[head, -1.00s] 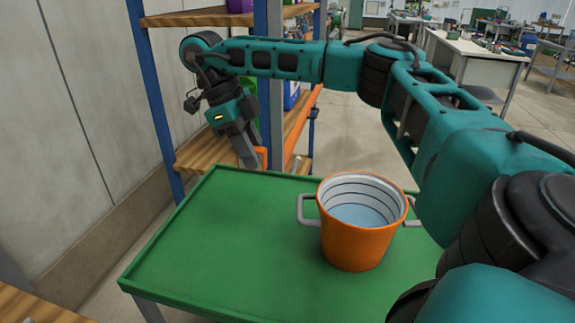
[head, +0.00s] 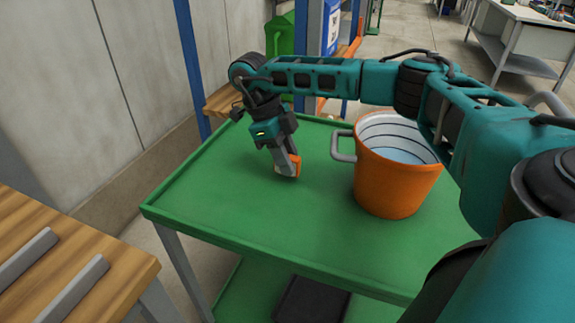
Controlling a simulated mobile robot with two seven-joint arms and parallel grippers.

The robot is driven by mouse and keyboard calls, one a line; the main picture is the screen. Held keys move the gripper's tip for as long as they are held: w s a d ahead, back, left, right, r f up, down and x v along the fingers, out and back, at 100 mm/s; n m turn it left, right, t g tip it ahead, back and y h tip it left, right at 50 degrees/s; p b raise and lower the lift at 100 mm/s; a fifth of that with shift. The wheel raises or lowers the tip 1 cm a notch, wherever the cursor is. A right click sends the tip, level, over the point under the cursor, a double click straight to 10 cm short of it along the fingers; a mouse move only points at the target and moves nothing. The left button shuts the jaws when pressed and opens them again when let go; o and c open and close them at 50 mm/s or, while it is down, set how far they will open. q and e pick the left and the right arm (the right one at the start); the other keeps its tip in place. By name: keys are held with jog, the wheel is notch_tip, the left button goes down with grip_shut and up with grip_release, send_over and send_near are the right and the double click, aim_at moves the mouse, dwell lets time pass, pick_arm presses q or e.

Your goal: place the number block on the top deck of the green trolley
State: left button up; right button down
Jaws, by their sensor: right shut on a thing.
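The green trolley's top deck (head: 225,205) fills the middle of the head view, with a raised rim. My right gripper (head: 288,172) points down over the deck, left of the orange bucket. It is shut on a small orange and pale thing, apparently the number block (head: 295,165), mostly hidden by the fingers. The block is close to the deck surface; I cannot tell whether it touches. My left gripper is not in view.
An orange bucket (head: 392,185) with grey handles and a pale blue inside stands on the deck's right part. A wooden bench (head: 75,255) with grey bars is at the lower left. A dark thing (head: 312,300) lies on the trolley's lower deck. The deck's left part is clear.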

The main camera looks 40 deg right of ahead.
jog(key=shift+f, duration=0.65)
jog(key=c, duration=0.9)
grip_release()
jog(key=shift+f, duration=0.1)
jog(key=p+v, duration=0.3)
jog(key=v, duration=0.9)
jog(key=shift+a, duration=0.1)
